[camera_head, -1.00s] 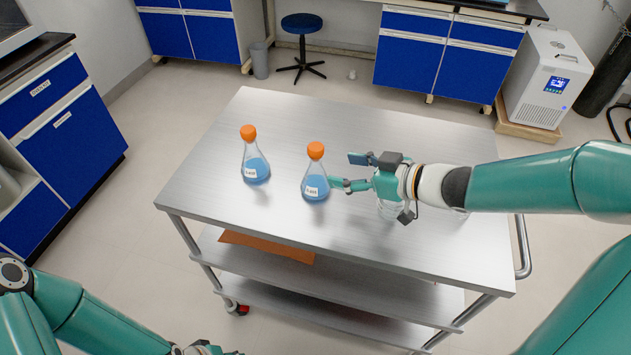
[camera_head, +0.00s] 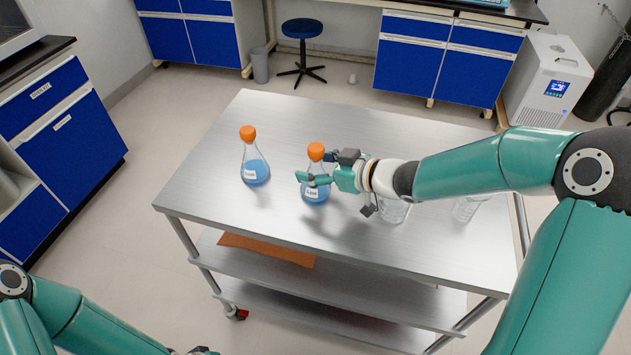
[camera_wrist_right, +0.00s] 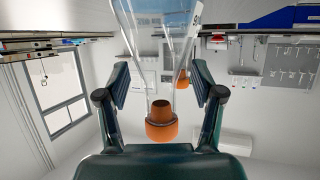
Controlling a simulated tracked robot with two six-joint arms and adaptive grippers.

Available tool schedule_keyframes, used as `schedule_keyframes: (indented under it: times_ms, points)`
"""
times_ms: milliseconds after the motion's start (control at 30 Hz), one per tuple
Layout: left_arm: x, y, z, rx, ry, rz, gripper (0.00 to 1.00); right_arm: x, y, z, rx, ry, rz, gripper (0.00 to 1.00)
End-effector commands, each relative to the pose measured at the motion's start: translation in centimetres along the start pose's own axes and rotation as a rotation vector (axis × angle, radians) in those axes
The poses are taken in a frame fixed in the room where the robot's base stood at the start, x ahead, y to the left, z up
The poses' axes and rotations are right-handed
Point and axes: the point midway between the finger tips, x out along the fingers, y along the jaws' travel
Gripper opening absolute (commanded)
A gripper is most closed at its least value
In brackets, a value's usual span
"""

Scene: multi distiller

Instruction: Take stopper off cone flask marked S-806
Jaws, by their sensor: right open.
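Two cone flasks with blue liquid and orange stoppers stand upright on the steel cart: a left flask (camera_head: 255,171) and a right flask (camera_head: 316,193). Each has a white label too small to read surely. My right gripper (camera_head: 318,169) is open at the right flask, its fingers on either side of the neck, below the orange stopper (camera_head: 316,151). The wrist view shows this flask upside down, its clear neck (camera_wrist_right: 155,70) and stopper (camera_wrist_right: 161,121) between the open fingers. Contact cannot be told. My left gripper (camera_head: 202,351) barely shows at the bottom edge; its jaws are hidden.
Clear glassware (camera_head: 394,211) stands under my right forearm, and another clear glass vessel (camera_head: 467,208) stands farther right. The cart top (camera_head: 215,195) is bare at the left and front. Blue cabinets (camera_head: 410,65) and a stool (camera_head: 302,29) are beyond the cart.

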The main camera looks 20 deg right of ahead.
Motion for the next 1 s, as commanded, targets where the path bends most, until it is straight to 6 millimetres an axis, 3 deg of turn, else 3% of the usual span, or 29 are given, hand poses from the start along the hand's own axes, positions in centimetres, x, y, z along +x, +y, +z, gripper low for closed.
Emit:
schedule_keyframes:
  times_ms: [67,433,767,1000]
  points:
    - [0.0,0.0,0.0,0.000,0.000,0.000,0.40,0.0,0.0,0.0,0.000,0.000,0.000,0.62]
    - [0.0,0.0,0.0,0.000,0.000,0.000,0.40,0.0,0.0,0.0,0.000,0.000,0.000,0.00]
    - [-0.1,0.0,0.0,0.000,0.000,0.000,0.40,-0.1,0.0,-0.3,-0.001,0.002,0.000,0.00]
    - [-0.9,0.3,0.0,0.000,0.000,0.000,0.40,-0.9,0.0,-2.2,-0.004,0.004,-0.001,0.00]
